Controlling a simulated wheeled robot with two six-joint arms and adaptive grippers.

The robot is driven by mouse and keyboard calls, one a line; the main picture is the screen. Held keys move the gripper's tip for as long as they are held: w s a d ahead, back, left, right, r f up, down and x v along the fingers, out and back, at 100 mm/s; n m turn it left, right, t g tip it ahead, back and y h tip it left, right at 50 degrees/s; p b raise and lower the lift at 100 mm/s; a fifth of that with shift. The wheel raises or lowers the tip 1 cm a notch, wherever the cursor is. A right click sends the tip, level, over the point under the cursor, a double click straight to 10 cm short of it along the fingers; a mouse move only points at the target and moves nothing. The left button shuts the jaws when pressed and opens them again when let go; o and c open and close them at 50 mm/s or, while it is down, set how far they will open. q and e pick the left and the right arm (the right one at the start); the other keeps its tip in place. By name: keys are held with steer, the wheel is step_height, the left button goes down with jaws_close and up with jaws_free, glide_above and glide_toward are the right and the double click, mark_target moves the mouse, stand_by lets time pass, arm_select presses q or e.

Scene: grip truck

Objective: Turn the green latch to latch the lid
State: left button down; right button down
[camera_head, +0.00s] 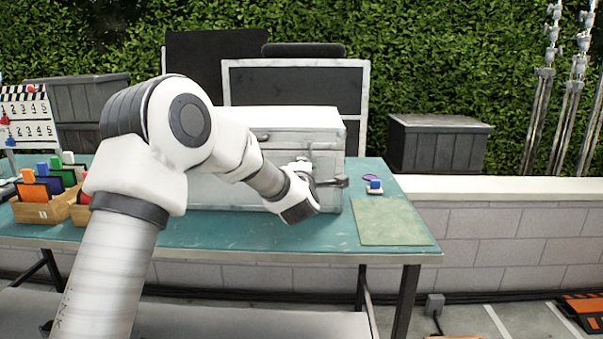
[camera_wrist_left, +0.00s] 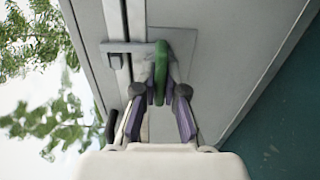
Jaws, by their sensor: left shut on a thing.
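A white case (camera_head: 325,145) with a closed lid stands on the teal table (camera_head: 200,245). The green latch (camera_wrist_left: 160,72) is on the seam side of the case in the left wrist view, and a small bit of green shows in the head view (camera_head: 314,168). My left gripper (camera_wrist_left: 160,90) is shut on the green latch, its fingers on either side of it. In the head view my left gripper (camera_head: 318,182) is at the case's front right, partly hidden by my wrist. My right gripper is not in view.
Wooden boxes (camera_head: 42,211) with coloured cards stand at the left. A grey bin (camera_head: 437,144) stands behind the low wall. The table's front centre is clear.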

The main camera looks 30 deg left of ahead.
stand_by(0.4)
arm_select(q)
steer(key=c, duration=1.2)
jaws_free()
steer(key=shift+c, duration=0.2)
steer(key=v, duration=1.2)
steer(key=shift+f, duration=0.1)
